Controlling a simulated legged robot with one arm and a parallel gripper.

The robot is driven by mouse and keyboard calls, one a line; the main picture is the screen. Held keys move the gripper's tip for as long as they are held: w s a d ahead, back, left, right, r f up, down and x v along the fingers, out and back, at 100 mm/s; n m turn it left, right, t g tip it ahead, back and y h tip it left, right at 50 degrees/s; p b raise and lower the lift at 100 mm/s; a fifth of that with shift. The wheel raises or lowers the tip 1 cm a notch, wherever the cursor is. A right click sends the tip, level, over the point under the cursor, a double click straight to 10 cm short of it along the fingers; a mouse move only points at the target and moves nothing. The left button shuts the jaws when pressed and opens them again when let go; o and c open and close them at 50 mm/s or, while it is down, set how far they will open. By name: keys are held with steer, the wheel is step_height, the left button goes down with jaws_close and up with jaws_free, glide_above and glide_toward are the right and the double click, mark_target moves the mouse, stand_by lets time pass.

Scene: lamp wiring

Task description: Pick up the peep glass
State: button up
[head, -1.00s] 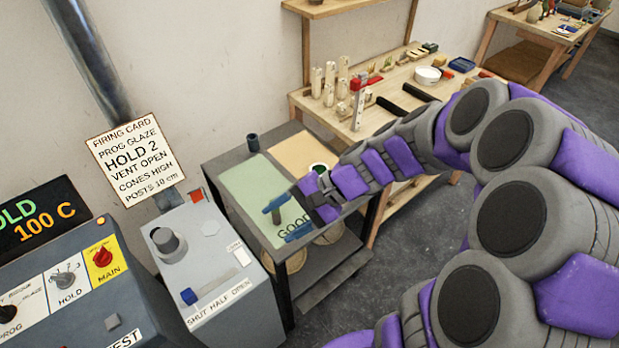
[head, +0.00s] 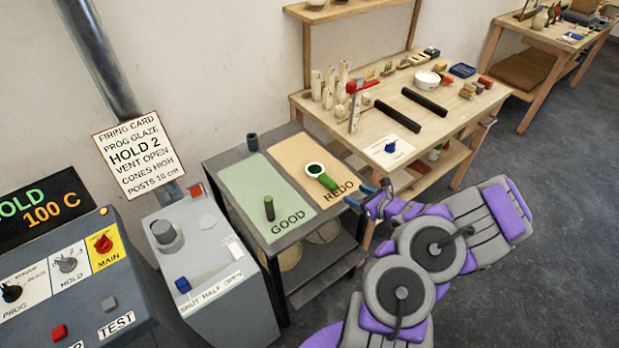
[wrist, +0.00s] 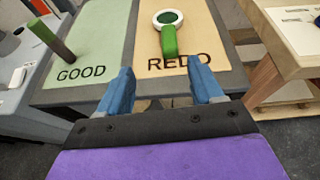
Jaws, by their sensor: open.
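The peep glass (head: 322,178), a white ring with a dark green lens and a green handle, lies on the tan REDO panel (head: 290,150). In the wrist view the peep glass (wrist: 169,38) lies ahead of my fingers, with its handle toward me. My gripper (head: 368,193) is open and empty, just off the right front side of the panel's table. In the wrist view the blue fingertips of my gripper (wrist: 163,72) stand apart, one on each side of the handle's line. They appear clear of the handle.
A dark cup (head: 252,142) stands at the table's back. The grey control box (head: 215,265) is to the left, and a wooden workbench (head: 465,112) with tools is behind right.

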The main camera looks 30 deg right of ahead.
steer(key=f, duration=0.1)
steer(key=b, duration=0.3)
glide_toward(334, 185)
steer(key=shift+m, duration=0.4)
steer(key=x, duration=0.5)
steer(key=shift+w+a+f, duration=0.1)
steer(key=shift+w+a, duration=0.15)
steer(key=shift+w, duration=0.1)
steer(key=shift+w+f, duration=0.15)
steer(key=shift+w, duration=0.5)
steer(key=b+x, duration=0.1)
steer(key=x, duration=0.2)
steer(key=shift+w+f, duration=0.25)
steer(key=shift+w+b, duration=0.35)
steer(key=shift+w, duration=0.35)
steer(key=shift+f, duration=0.1)
steer(key=c, duration=1.1)
